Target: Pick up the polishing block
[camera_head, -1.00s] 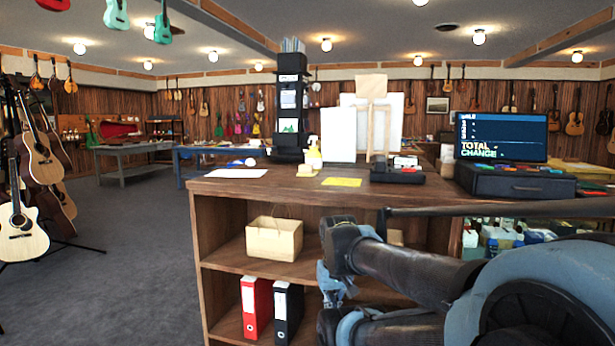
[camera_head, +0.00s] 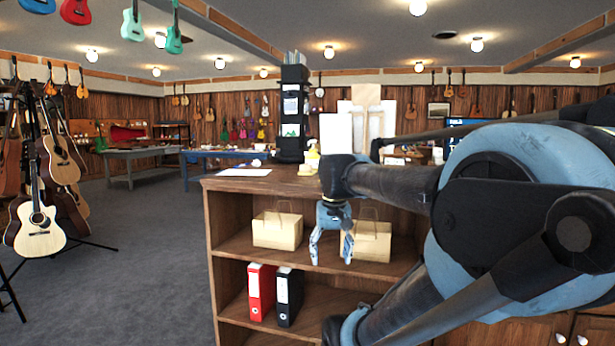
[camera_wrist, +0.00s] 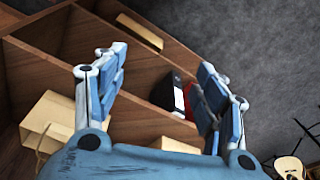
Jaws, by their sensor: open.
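A small pale-yellow block (camera_head: 306,171) lies on the counter top beside the spray bottle (camera_head: 313,156). It may be the polishing block, but it is too small to be sure. My gripper (camera_head: 331,252) hangs with its fingers pointing down in front of the counter's upper open shelf, below the counter top and apart from the small block. Its two fingers are spread with nothing between them. In the wrist view my gripper (camera_wrist: 160,68) is also open and empty, and the small block is not seen there.
The wooden counter (camera_head: 231,186) holds paper bags (camera_head: 277,231) on its upper shelf and a red binder (camera_head: 261,291) and black binder (camera_head: 289,295) below. My arm hides the counter's right part. Guitars (camera_head: 40,228) stand at left; carpet between is clear.

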